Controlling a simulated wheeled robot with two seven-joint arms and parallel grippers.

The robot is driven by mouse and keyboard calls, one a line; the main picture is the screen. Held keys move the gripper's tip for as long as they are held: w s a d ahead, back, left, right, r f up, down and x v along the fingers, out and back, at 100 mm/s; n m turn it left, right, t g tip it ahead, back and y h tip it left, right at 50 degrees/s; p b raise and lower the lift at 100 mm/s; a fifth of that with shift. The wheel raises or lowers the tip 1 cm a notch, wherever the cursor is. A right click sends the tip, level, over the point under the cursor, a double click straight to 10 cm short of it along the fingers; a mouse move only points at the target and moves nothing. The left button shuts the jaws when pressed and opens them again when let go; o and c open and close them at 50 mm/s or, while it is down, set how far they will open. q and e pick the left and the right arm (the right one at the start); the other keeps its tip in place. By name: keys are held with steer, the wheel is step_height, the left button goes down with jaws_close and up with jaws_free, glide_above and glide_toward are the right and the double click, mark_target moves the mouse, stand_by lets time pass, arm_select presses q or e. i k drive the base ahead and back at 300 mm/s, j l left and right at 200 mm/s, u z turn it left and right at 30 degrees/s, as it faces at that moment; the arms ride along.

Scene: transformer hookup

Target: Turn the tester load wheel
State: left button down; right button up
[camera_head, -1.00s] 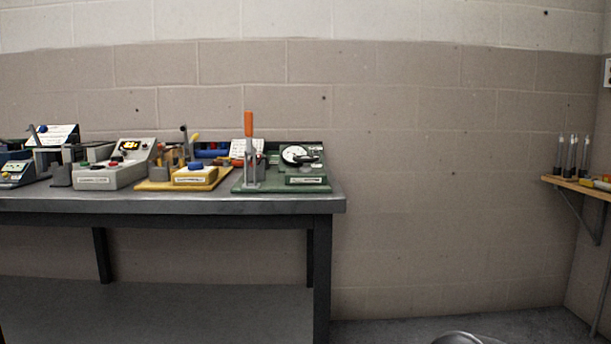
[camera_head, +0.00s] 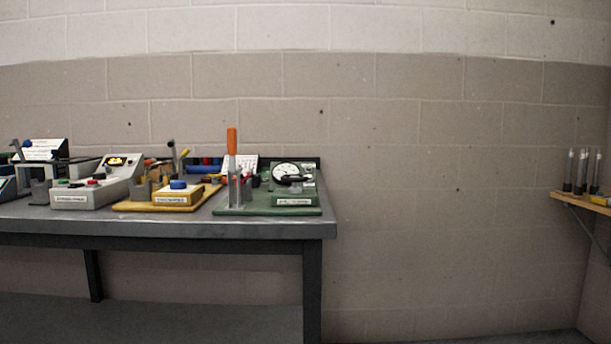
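Several test devices stand in a row on a grey workbench (camera_head: 200,228). At its right end is a green-based device (camera_head: 268,208) with a round white dial (camera_head: 287,172) and an upright orange-handled lever (camera_head: 232,142). A dark round part sits just below the dial; I cannot tell whether it is the load wheel. A grey box (camera_head: 95,192) with a lit yellow display and coloured buttons stands further left. Neither of my grippers is in view.
A yellow-based device (camera_head: 178,197) with a blue button stands between the grey box and the green one. A wooden wall shelf (camera_head: 582,203) holding upright dark tubes is at the far right. The space between bench and shelf is clear.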

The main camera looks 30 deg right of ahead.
mark_target(294, 178)
steer(key=i+l, duration=0.1)
steer(key=l, duration=0.3)
steer(key=i+l, duration=0.1)
steer(key=l, duration=0.3)
steer(key=i+l, duration=0.15)
steer(key=l, duration=0.25)
steer(key=i+l, duration=0.1)
steer(key=l, duration=0.3)
steer(key=i+l+u, duration=0.1)
steer(key=l, duration=0.3)
